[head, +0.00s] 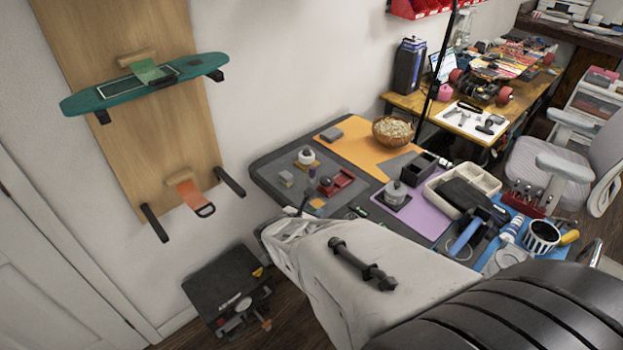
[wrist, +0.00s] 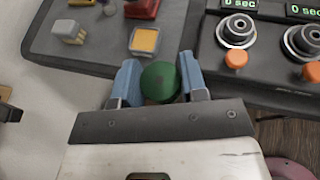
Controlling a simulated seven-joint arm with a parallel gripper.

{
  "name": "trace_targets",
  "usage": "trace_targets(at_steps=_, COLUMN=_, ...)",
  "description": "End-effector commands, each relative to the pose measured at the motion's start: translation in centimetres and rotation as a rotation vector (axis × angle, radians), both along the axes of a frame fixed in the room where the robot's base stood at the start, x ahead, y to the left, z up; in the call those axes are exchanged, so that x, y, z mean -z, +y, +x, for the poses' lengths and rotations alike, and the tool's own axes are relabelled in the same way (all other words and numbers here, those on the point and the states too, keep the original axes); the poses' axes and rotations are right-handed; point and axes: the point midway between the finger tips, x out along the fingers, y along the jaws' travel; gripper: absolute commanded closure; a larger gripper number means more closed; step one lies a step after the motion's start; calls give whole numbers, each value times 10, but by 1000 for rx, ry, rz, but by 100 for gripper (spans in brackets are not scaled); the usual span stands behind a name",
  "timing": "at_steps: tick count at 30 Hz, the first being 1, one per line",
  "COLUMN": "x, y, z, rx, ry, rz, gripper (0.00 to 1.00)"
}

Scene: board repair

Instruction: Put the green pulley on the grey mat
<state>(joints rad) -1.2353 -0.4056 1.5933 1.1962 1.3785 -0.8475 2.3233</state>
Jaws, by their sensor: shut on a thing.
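The green pulley (wrist: 160,82) is held between the two blue fingers of my gripper (wrist: 159,84), just off the edge of the grey work surface in the wrist view. In the head view my white arm covers the front of the table, and I cannot make out the pulley there. A grey area (wrist: 97,28) bearing small parts lies beyond the pulley in the wrist view; it also shows at the table's left in the head view (head: 272,169). A smaller plain grey patch (head: 397,165) lies beside the orange sheet. I cannot tell which is the mat.
A grey block (wrist: 70,31), a yellow square (wrist: 145,41) and a red part (wrist: 142,8) stand near the gripper. A black panel with dials and orange knobs (wrist: 236,59) is at right. A purple sheet (head: 427,215) and a beige tray (head: 490,180) lie farther right.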

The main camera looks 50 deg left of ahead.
Motion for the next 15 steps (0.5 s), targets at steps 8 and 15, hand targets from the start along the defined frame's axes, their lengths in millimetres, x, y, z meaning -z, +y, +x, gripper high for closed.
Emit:
trace_targets(at_steps=8, x=0, y=0, z=1, rx=0, ry=0, rz=0, gripper=85)
trace_targets(at_steps=15, x=1, y=8, z=5, rx=0, ry=0, rz=0, gripper=85)
